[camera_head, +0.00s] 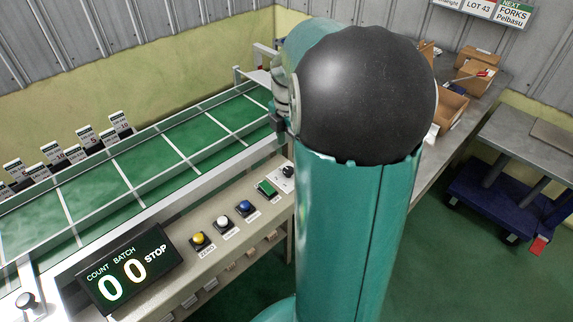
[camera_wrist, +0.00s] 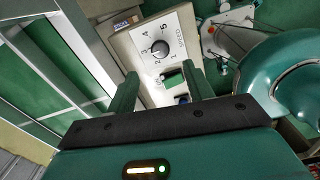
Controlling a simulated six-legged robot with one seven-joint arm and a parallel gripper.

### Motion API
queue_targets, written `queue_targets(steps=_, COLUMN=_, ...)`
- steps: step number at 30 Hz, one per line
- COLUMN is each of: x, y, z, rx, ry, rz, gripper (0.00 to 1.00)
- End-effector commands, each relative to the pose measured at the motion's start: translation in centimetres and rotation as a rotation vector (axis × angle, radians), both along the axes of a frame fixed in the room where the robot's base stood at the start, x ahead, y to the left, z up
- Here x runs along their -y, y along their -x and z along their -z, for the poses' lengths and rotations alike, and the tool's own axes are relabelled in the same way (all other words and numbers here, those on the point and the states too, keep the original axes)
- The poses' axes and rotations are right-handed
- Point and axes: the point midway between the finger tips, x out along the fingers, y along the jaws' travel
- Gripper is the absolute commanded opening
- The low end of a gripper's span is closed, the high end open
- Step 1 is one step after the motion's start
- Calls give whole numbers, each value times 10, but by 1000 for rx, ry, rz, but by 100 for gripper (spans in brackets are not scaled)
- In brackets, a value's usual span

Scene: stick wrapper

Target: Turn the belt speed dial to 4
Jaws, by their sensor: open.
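The belt speed dial (camera_wrist: 159,48) is a round dark knob on a pale plate marked 1 to 5 in the wrist view. A light mark on it seems to lie on the side of 2 and 3, but is too small to read exactly. In the head view the dial (camera_head: 288,172) sits at the far right end of the control panel, beside my arm. My gripper (camera_wrist: 160,83) is open and empty. Its two green fingers point toward the panel, apart from the dial, which shows beyond the fingertips. The gripper is hidden behind my arm in the head view.
The panel has a green button (camera_head: 267,188), a blue button (camera_head: 245,208), a white button (camera_head: 221,221) and a yellow button (camera_head: 198,239). A display (camera_head: 128,268) reads COUNT 0, BATCH 0, STOP. The green belt (camera_head: 140,165) runs behind. A blue cart (camera_head: 500,195) stands right.

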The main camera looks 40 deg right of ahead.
Motion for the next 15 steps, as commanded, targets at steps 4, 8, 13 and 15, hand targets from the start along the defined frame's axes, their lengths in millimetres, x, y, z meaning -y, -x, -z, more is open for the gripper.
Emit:
queue_targets(steps=4, x=-1, y=0, z=31, rx=-3, ry=-2, rz=0, gripper=52)
queue_targets(steps=8, x=-2, y=0, z=56, rx=-3, ry=-2, rz=-2, gripper=52)
queue_targets(steps=13, x=-2, y=-2, z=77, rx=-1, ry=0, rz=-5, gripper=52)
queue_targets(steps=15, x=-3, y=-2, z=82, rx=-1, ry=0, rz=-5, gripper=52)
